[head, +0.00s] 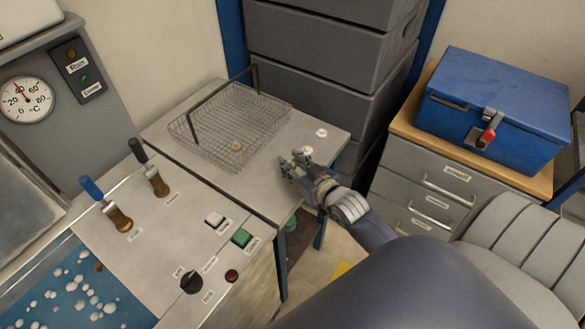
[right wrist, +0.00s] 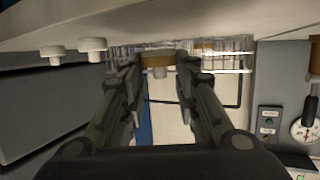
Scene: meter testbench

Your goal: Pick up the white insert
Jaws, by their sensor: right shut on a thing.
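Two small white inserts stand on the grey bench top right of the wire basket, a nearer one (head: 308,150) and a farther one (head: 321,132). The right wrist view, which is upside down, shows them at left, one (right wrist: 92,50) closer to my fingers and one (right wrist: 52,55) farther out. My right gripper (head: 294,162) is low at the bench edge, just left of the nearer white insert. It is shut on a brass-coloured piece (right wrist: 159,60) between its fingertips. The fingers hide this piece in the head view. My left gripper is not in view.
The wire basket (head: 212,128) with a raised handle holds a brass-coloured piece (head: 237,146). Control handles and buttons are on the left panel. Dark grey crates (head: 315,50) stand behind the bench. A blue toolbox (head: 495,105) sits on the drawer cabinet at right.

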